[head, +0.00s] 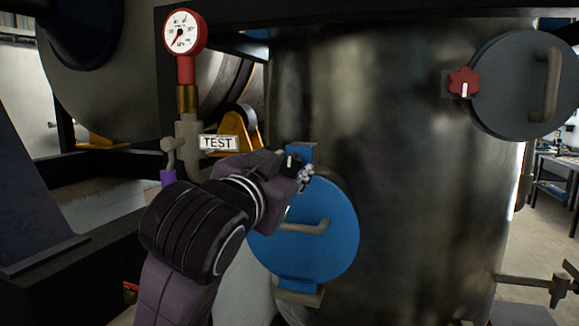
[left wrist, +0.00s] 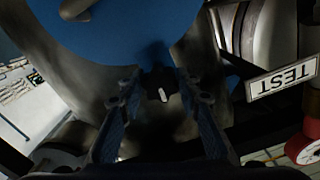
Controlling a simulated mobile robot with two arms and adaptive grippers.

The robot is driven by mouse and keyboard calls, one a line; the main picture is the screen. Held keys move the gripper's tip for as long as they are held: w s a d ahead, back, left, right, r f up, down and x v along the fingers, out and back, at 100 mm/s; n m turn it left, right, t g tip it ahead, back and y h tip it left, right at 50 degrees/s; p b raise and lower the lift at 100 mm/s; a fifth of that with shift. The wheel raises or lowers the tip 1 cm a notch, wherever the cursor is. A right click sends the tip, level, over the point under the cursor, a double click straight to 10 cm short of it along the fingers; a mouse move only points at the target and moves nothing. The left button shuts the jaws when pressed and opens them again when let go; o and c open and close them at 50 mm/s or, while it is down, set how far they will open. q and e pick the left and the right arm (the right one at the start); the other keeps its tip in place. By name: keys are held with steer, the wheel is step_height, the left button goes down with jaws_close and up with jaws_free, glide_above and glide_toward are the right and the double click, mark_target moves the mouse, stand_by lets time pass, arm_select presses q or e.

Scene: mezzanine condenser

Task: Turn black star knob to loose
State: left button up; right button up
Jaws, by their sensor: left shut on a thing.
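The black star knob (left wrist: 156,83) with a white mark shows in the left wrist view, beside the blue round cover. In the head view my left gripper (head: 301,172) is at the upper edge of the blue cover (head: 335,235), and it hides most of the knob there. In the left wrist view the fingers of my left gripper (left wrist: 160,100) stand on both sides of the knob, shut on it. The white mark points toward the camera side and slightly right. My right gripper is not in view.
A grey round cover (head: 510,90) with a red star knob (head: 463,82) is at the upper right on the metal tank (head: 400,180). The blue cover's handle (head: 308,226) sticks out below my gripper.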

arm_select(q)
steer(key=shift+f+n, duration=0.15)
steer(key=shift+n, duration=0.45)
steer(key=o, duration=1.2)
steer(key=v, duration=1.2)
